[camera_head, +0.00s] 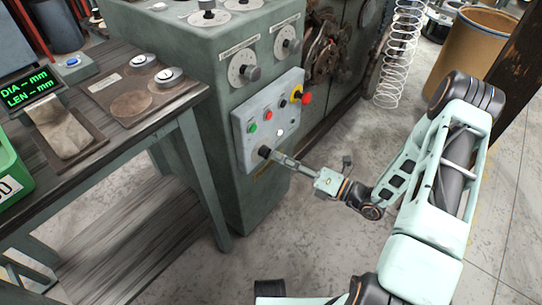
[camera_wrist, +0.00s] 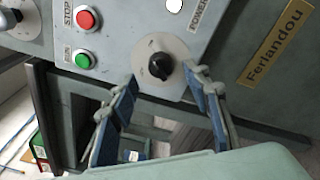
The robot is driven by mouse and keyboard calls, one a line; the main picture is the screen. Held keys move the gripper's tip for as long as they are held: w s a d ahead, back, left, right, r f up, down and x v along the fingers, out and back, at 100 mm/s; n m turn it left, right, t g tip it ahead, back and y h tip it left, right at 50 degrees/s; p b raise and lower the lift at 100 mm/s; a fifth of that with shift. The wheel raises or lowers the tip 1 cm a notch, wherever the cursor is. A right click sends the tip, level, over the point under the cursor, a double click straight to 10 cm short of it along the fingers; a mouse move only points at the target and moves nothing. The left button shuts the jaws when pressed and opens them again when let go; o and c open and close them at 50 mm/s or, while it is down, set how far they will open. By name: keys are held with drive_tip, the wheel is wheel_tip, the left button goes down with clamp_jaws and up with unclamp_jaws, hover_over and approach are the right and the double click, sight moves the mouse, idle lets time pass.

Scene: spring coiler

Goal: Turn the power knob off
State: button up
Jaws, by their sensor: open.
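The power knob (camera_wrist: 160,66) is a black knob on a pale round plate, low on the control panel in the wrist view. It also shows at the panel's lower left in the head view (camera_head: 264,151). My gripper (camera_wrist: 161,77) is open, with one blue-padded finger on each side of the knob. The fingertips are at the edges of the round plate, and I see no clear contact with the knob. In the head view my gripper (camera_head: 276,157) reaches the panel from the right. The plate's small markings are too blurred to read, so the knob's setting is unclear.
The grey control panel (camera_head: 244,144) also carries a red button (camera_wrist: 86,19), a green button (camera_wrist: 84,60), a white lamp (camera_wrist: 174,5) and a red stop button (camera_head: 307,98) on yellow. A workbench (camera_head: 155,111) stands left. Open floor lies right of the machine.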

sight(266, 152)
drive_tip(key=shift+b+x, duration=0.3)
drive_tip(key=shift+x, duration=2.05)
drive_tip(key=shift+c, duration=0.2)
drive_tip(key=c, duration=1.1)
